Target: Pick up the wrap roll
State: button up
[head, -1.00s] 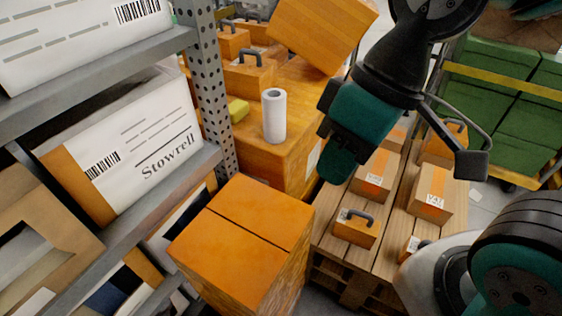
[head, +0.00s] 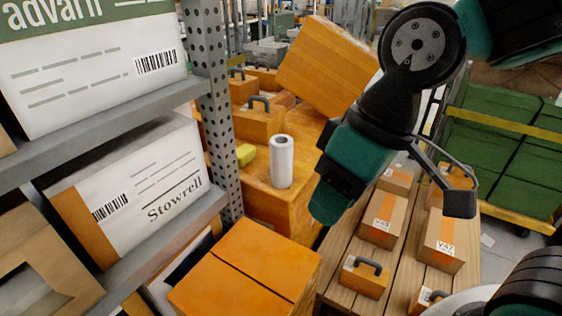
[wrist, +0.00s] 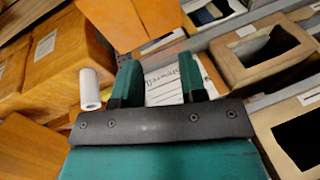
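The wrap roll (head: 282,161) is a white upright cylinder with a dark hole in its top. It stands on top of an orange-brown box (head: 262,192) behind the rack post. In the wrist view the wrap roll (wrist: 90,90) lies left of my gripper's left finger, outside the gap. My gripper (head: 322,208) is to the right of the roll in the head view, apart from it and pointing down. In the wrist view my gripper (wrist: 160,80) has its two teal fingers spread, with nothing held between them.
A yellow block (head: 246,154) lies left of the roll, and toolbox-like boxes with handles (head: 259,120) stand behind. A large tilted box (head: 325,58) is above. The grey rack post (head: 218,120) stands left. A pallet (head: 400,255) with several cartons is at right.

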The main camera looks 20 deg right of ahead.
jog(key=o, duration=1)
jog(key=w, duration=0.6)
jog(key=w+d+r+m+t, duration=0.1)
jog(key=w, duration=0.5)
jog(key=w+d+t+h+p, duration=0.1)
jog(key=w, duration=0.6)
jog(key=shift+d+r+m, duration=0.2)
jog(key=shift+r+m, duration=0.15)
jog(key=shift+m, duration=0.05)
jog(key=m+t+h, duration=0.1)
jog(key=t+h, duration=0.1)
send_near(281, 141)
jog(key=shift+m, duration=0.3)
jog(key=p+x, duration=0.1)
jog(key=x, duration=0.1)
jog(key=p+x, duration=0.2)
jog(key=x, duration=0.1)
jog(key=s+p+x, duration=0.1)
jog(key=x, duration=0.2)
jog(key=shift+s+a+f+p, duration=0.1)
jog(key=shift+a+f+p, duration=0.2)
jog(key=shift+a+p, duration=0.05)
